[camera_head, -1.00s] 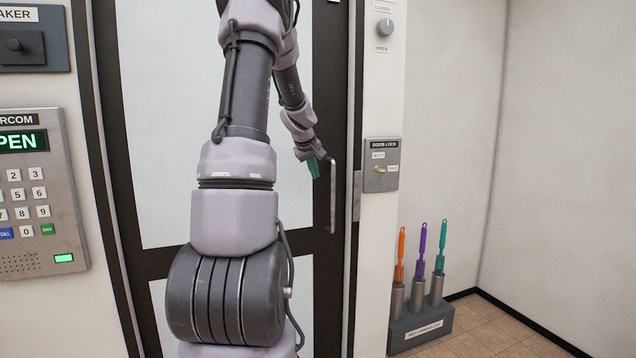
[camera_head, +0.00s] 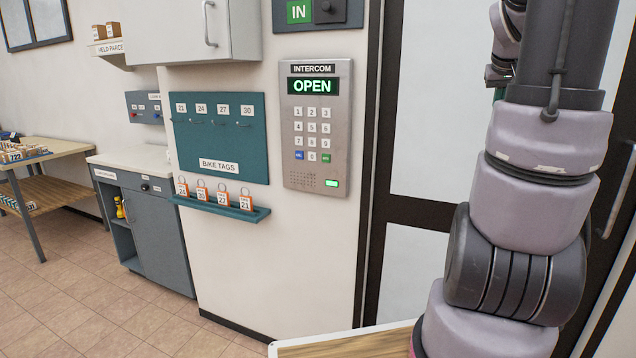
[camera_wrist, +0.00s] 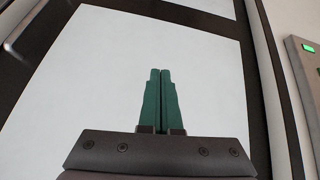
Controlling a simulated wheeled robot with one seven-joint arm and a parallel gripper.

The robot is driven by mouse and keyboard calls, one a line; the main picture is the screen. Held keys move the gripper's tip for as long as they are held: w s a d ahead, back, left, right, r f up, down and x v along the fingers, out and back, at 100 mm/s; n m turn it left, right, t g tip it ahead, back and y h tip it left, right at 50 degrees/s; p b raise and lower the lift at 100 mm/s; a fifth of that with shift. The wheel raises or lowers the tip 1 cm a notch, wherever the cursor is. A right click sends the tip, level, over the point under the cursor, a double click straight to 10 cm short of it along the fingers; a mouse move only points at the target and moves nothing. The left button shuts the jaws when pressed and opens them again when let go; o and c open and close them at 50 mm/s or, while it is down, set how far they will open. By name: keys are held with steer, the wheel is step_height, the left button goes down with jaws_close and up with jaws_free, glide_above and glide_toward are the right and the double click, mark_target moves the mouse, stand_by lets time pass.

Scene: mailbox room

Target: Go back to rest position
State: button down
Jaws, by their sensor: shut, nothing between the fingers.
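My gripper (camera_wrist: 160,72) shows in the wrist view with its two green fingers together and nothing between them. Its fingers point at the white panel of the dark-framed door (camera_wrist: 205,55). In the head view my arm stands at the right, in front of the door (camera_head: 426,95). The gripper itself is mostly hidden there behind the arm, with only a bit of green at the arm's edge.
The intercom (camera_head: 317,125) reads OPEN. The bike tag board (camera_head: 222,138) and a shelf (camera_head: 252,212) with several tags are left of it. A grey cabinet (camera_head: 158,225) and a wooden table (camera_head: 60,150) stand farther left. Tiled floor (camera_head: 90,300) between is clear.

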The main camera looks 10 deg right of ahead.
steer(key=s+a+r+t+y, duration=0.1)
steer(key=s+a+r+y, duration=0.1)
steer(key=a, duration=1.2)
steer(key=s+a+y, duration=0.2)
steer(key=s+a, duration=0.3)
steer(key=a, duration=0.4)
steer(key=s+a+f+n+y, duration=0.1)
steer(key=s+a, duration=0.4)
steer(key=a, duration=0.5)
steer(key=shift+s+a+f+t+y, duration=0.2)
steer(key=shift+s+t+y, duration=0.2)
steer(key=shift+y, duration=0.5)
